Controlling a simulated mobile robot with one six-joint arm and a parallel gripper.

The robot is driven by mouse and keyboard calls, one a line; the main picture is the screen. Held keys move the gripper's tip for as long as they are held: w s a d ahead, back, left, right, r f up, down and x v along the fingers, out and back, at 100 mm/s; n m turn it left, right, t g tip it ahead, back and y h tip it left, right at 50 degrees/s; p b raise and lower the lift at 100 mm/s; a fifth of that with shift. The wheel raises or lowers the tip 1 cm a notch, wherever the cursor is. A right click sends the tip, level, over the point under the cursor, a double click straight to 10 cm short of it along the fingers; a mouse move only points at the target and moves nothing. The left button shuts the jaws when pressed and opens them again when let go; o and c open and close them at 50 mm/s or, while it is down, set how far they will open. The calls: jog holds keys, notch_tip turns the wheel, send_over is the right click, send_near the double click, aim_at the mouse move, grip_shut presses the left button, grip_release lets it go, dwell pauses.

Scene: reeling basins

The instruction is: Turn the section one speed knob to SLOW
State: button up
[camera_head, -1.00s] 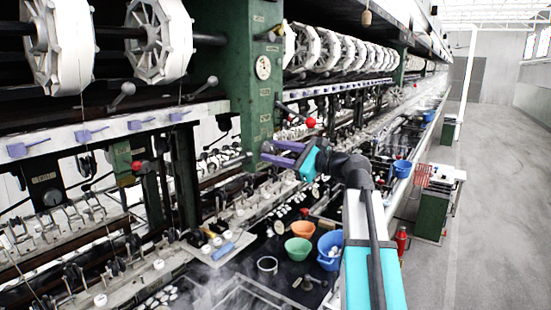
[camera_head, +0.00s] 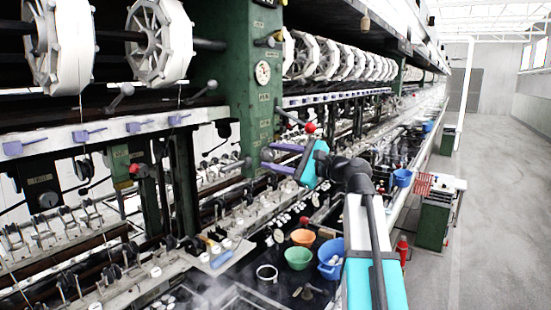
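The green machine column (camera_head: 235,65) stands left of centre, with a round white dial (camera_head: 263,73) and small plates too small to read. A dark round knob (camera_head: 267,154) sticks out low on the column; I cannot tell from its markings whether it is the section one speed knob or where it points. My gripper (camera_head: 268,156), with purple fingers and a teal body, is at the column's right edge. Its fingers are apart, with the dark knob seen between or just beyond their tips. I cannot tell whether they touch it.
A red ball-ended lever (camera_head: 310,127) stands just above my gripper. Below are an orange bowl (camera_head: 303,237), a green bowl (camera_head: 298,257) and a blue basin (camera_head: 331,258). White reels (camera_head: 160,40) hang at upper left. The grey aisle floor (camera_head: 500,200) at right is clear.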

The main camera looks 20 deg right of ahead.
jog(key=shift+s, duration=0.1)
dwell(0.3)
jog(key=b+v, duration=0.3)
jog(key=v, duration=1)
jog(key=shift+s+d, duration=0.25)
jog(key=shift+d, duration=0.05)
jog(key=shift+f, duration=0.1)
